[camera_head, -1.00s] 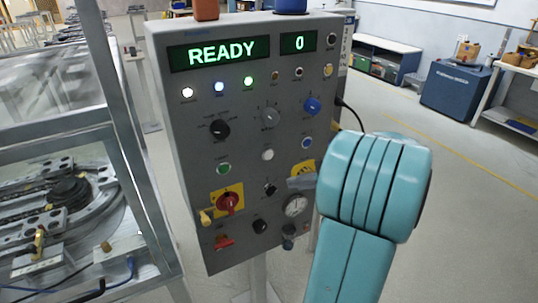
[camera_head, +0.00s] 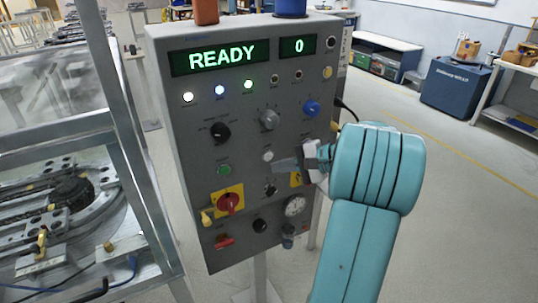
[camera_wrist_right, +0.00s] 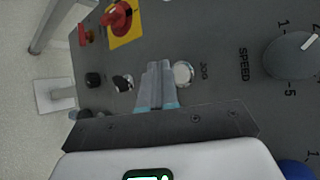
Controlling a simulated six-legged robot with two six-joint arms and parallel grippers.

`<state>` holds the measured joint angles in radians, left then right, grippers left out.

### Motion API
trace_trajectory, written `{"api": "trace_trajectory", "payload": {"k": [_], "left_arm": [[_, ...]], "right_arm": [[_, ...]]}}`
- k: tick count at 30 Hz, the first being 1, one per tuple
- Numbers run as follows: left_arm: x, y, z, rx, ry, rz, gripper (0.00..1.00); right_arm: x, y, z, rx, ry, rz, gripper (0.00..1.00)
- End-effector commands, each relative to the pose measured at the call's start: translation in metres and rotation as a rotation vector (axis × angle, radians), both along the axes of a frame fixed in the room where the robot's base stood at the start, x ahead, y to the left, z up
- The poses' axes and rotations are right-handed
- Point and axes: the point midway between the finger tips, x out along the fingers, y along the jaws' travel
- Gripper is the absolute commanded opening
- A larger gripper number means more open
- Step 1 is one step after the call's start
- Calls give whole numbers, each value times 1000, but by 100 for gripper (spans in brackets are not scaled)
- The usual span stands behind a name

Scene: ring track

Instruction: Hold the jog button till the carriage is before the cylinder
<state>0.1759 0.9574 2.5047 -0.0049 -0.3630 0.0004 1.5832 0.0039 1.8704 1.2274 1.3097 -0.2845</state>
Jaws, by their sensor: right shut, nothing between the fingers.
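The jog button (camera_head: 267,156) is a small white round button on the grey control panel (camera_head: 240,110). In the right wrist view the button (camera_wrist_right: 183,74) sits beside the word JOG. My right gripper (camera_head: 277,165) is shut and empty, its tips just below and right of the button in the head view. In the wrist view the fingertips (camera_wrist_right: 158,66) are just left of the button; I cannot tell whether they touch the panel. The ring track (camera_head: 60,215) is at the left behind a frame. I cannot make out the carriage or cylinder for certain. My left gripper is out of view.
The display (camera_head: 222,56) reads READY and 0. A red switch on a yellow plate (camera_head: 228,202), a speed knob (camera_wrist_right: 292,55) and several other controls surround the button. A metal frame post (camera_head: 120,110) stands left of the panel. Floor at right is open.

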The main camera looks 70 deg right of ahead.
Motion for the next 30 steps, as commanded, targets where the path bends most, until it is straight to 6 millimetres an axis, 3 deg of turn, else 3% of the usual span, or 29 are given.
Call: {"api": "trace_trajectory", "payload": {"k": [6,30], "left_arm": [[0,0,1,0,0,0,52],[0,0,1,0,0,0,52]], "right_arm": [[9,-7,0,0,-1,0,0],[9,-8,0,0,-1,0,0]]}}
